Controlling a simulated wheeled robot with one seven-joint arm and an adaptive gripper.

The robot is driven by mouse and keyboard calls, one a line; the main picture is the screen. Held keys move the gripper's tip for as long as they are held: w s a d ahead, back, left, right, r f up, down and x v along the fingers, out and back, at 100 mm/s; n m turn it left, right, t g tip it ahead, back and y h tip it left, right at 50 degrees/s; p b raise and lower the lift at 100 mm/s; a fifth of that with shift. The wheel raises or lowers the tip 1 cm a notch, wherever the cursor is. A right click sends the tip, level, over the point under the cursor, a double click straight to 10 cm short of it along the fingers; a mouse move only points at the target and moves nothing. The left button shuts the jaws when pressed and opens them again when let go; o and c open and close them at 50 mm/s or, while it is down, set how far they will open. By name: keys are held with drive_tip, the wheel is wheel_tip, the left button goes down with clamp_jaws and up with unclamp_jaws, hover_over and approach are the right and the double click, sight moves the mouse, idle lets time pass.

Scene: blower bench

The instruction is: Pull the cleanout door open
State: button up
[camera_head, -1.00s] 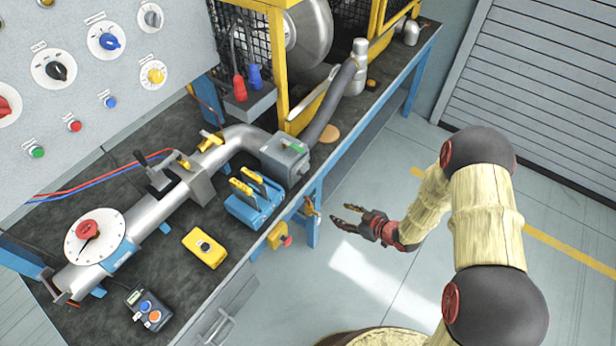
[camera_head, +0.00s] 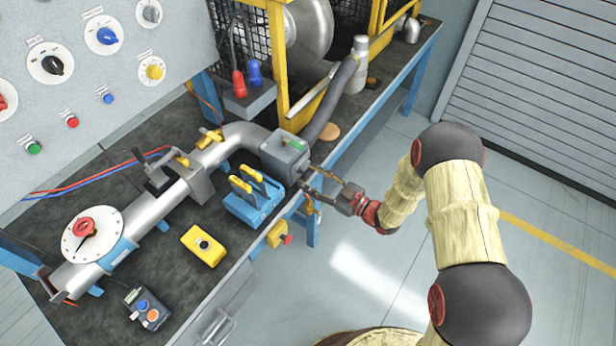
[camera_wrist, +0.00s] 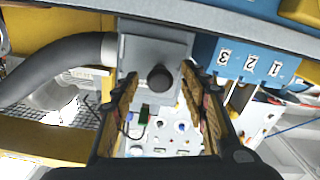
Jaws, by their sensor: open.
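The cleanout door seems to be on the grey box (camera_head: 285,157) at the end of the pipe, where the dark hose joins. In the wrist view the grey box (camera_wrist: 155,62) shows a round black knob (camera_wrist: 161,78) on its face. My gripper (camera_head: 311,180) is at the bench's front edge, close to the box. In the wrist view its two fingers (camera_wrist: 160,100) are apart, one on each side of the knob's line, with nothing between them that I see held. I cannot tell whether the fingertips touch the box.
The blue block with numbered slots and yellow handles (camera_head: 254,197) stands close beside the box. A yellow button box (camera_head: 204,246) and a dark control box (camera_head: 147,308) lie further left. The floor (camera_head: 370,260) in front of the bench is open.

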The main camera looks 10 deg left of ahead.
drive_tip(key=shift+w+a, duration=0.3)
drive_tip(key=shift+a, duration=0.25)
drive_tip(key=c, duration=0.4)
drive_tip(key=c, duration=0.7)
clamp_jaws()
